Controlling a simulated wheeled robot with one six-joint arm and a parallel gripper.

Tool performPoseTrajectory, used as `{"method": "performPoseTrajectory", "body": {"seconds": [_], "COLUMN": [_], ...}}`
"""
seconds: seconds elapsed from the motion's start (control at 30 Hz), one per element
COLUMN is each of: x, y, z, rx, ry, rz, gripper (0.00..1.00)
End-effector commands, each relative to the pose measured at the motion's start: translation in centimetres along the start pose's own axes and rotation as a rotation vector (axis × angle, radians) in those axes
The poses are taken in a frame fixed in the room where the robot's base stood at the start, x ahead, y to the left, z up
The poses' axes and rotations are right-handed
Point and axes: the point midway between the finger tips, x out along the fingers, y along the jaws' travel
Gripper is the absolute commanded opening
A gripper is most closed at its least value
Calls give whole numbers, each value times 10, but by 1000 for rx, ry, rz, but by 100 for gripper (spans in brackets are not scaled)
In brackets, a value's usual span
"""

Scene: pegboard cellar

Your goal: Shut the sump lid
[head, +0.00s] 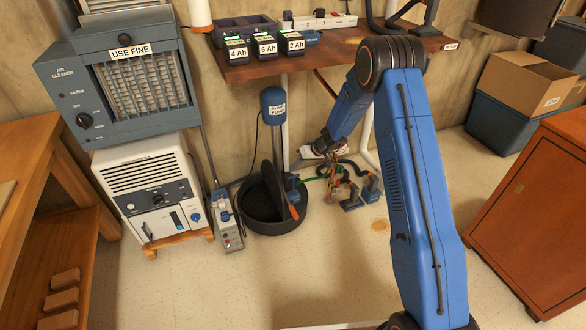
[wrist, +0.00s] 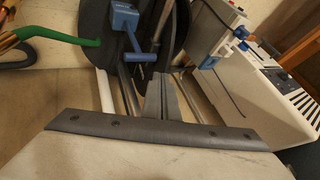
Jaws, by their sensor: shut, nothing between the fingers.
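The sump (head: 262,222) is a round black basin on the floor, left of centre in the head view. Its dark lid (head: 277,150) stands raised, steeply tilted, at the basin's right side. In the wrist view the dark lid (wrist: 172,35) fills the upper middle, with a blue fitting (wrist: 125,18) in front of it. My gripper (head: 302,163) is low, just right of the lid in the head view. In the wrist view my gripper (wrist: 155,72) has its grey fingers together, empty, pointing towards the lid. I cannot tell whether they touch it.
A blue-topped pump post (head: 273,105) stands behind the basin. A grey box (head: 228,225) and a white dehumidifier (head: 150,190) stand left of it. Hoses and blue tools (head: 351,197) lie to the right. The workbench (head: 320,50) overhangs behind. The front floor is clear.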

Motion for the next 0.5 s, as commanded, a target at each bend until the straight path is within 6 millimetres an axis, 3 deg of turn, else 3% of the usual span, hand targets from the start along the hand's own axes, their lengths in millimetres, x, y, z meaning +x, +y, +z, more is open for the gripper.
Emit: {"method": "performPoseTrajectory", "body": {"seconds": [0.3, 0.5], "x": [53, 74], "y": [-1, -1], "z": [1, 0], "rx": [-1, -1], "ry": [-2, -1], "rz": [-1, -1], "gripper": [0, 0]}}
